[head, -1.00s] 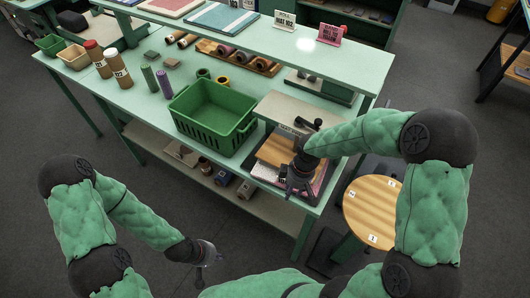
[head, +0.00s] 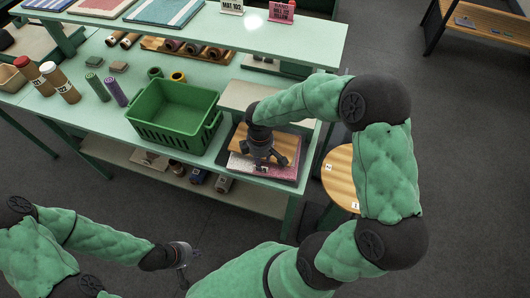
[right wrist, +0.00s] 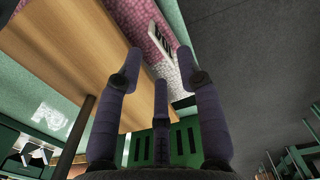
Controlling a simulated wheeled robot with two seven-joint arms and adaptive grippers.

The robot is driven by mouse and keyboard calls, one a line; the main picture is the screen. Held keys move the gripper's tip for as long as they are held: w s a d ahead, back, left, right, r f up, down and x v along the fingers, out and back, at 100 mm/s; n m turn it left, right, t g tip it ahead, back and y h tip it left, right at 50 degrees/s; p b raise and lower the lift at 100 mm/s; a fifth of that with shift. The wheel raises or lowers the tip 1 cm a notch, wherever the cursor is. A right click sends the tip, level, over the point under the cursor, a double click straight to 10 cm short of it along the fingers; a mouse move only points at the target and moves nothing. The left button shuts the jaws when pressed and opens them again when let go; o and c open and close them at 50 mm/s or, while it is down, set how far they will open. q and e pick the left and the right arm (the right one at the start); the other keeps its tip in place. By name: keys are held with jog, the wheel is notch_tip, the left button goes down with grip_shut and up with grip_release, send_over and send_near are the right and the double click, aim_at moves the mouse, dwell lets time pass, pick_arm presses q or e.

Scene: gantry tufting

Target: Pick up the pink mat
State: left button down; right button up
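The pink mat (head: 281,171) lies flat in a dark tray (head: 290,181) at the right end of the green table. A wooden board (head: 283,146) covers its back part. My right gripper (head: 260,163) is over the mat's front part, beside the board, pointing down. In the right wrist view, the pink and whitish mat (right wrist: 132,14) shows with a black-and-white label (right wrist: 160,42). The right gripper's fingers (right wrist: 160,65) are spread with nothing between them; I cannot tell whether they touch the mat. My left gripper (head: 183,257) is far from the mat, low in front of the table; its finger state is unclear.
A green crate (head: 172,115) stands just left of the tray. A raised shelf (head: 215,32) with other mats and sign cards runs along the back. Bottles (head: 60,82) and yarn cones stand at the left. A round wooden stool (head: 340,178) is right of the table.

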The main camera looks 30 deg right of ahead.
notch_tip(320, 180, down, 5)
jog(key=shift+f+b, duration=0.1)
jog(key=shift+b, duration=0.35)
grip_shut()
